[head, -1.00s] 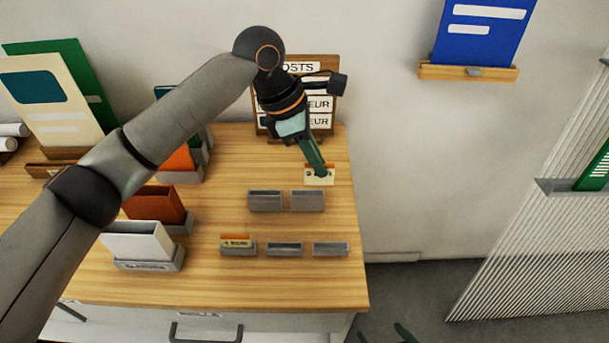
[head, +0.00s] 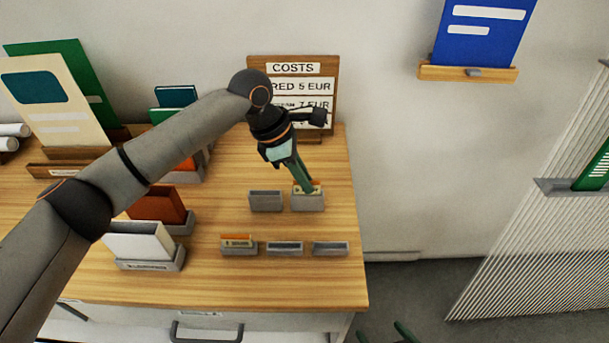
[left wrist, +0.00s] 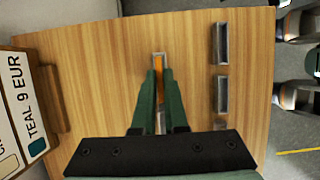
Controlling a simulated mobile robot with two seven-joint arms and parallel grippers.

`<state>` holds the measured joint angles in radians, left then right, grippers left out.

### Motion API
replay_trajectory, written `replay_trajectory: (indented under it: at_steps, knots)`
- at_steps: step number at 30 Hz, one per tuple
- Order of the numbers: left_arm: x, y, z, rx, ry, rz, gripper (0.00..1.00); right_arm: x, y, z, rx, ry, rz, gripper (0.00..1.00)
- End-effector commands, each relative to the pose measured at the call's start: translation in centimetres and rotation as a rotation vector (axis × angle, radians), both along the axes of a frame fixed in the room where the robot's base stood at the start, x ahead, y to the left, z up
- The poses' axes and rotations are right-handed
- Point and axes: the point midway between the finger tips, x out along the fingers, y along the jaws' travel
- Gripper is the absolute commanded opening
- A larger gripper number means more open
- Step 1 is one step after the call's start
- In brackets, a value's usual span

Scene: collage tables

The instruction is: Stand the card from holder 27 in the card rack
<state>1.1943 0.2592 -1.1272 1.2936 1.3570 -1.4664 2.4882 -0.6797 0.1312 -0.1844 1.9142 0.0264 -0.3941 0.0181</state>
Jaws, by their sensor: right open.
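My left gripper (head: 308,189) points down at the back-right small grey holder (head: 308,203) on the wooden table. It is shut on a small cream card with an orange top (head: 316,184). The card is at the holder's mouth, with its lower part hidden by the holder's front wall; I cannot tell how deep it sits. In the left wrist view the orange edge (left wrist: 158,64) shows between the fingers (left wrist: 156,88). The holder to its left (head: 265,201) looks empty. My right gripper (head: 385,335) is open at the bottom edge, mostly out of frame. The holders' numbers are unreadable.
In the front row, one holder bears an orange-topped card (head: 237,241); two others (head: 284,248) (head: 330,248) look empty. Larger holders with white (head: 138,241) and rust-red (head: 157,205) cards stand left. A costs board (head: 325,75) stands behind. The table's front is clear.

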Motion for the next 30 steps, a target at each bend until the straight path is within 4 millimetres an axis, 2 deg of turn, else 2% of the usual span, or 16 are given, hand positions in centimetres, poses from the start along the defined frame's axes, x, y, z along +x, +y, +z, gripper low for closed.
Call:
replay_trajectory:
  at_steps: [1,7,16,20,30]
  knots:
    - [0.0,0.0,0.0,0.0,0.0,0.0,0.17,0.0,0.0,0.0,0.0,0.0,0.0,1.0]
    - [0.0,0.0,0.0,0.0,0.0,-0.001,0.38,0.0,0.0,0.0,0.0,0.0,0.0,1.0]
    - [0.0,0.0,0.1,0.0,-0.002,-0.001,0.38,0.0,0.0,-0.4,0.0,0.0,0.0,1.0]
    - [0.0,0.5,1.8,-0.002,-0.002,-0.001,0.38,0.0,0.0,-0.2,0.0,0.0,0.0,1.0]
    - [0.1,3.3,8.4,-0.001,-0.003,0.001,0.38,0.0,0.0,-0.1,0.0,0.0,0.0,1.0]
